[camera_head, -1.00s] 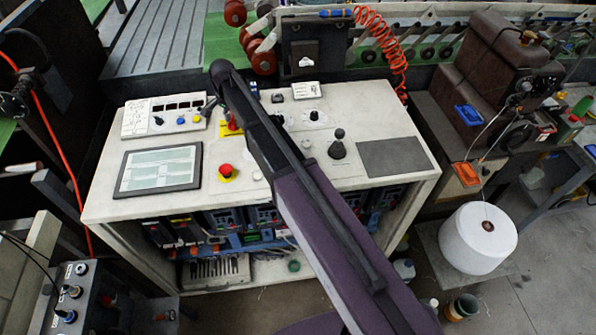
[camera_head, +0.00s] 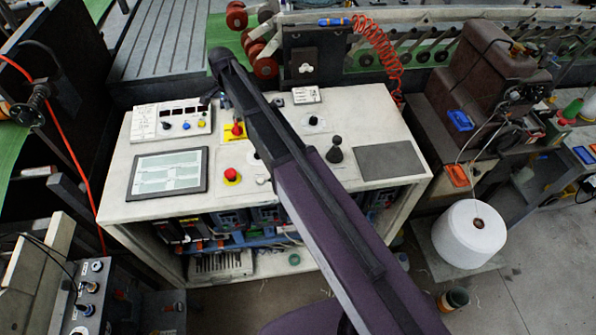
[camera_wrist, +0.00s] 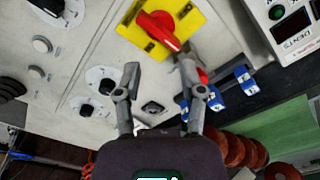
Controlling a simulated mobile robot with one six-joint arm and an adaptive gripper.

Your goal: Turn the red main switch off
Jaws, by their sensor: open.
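The red main switch (camera_wrist: 160,30) is a rotary handle on a yellow plate (camera_wrist: 190,14), at the top of the wrist view. Its handle lies slanted across the plate. In the head view the red switch (camera_head: 237,129) shows on the console top, just left of my arm. My gripper (camera_wrist: 160,72) is open and empty, its two fingers spread just below the switch in the wrist view. The right fingertip is close to the lower end of the red handle; I cannot tell whether they touch. In the head view my arm hides most of the gripper.
Blue-topped parts (camera_wrist: 243,78) stand near the right finger. A white reel (camera_head: 470,233) stands at right.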

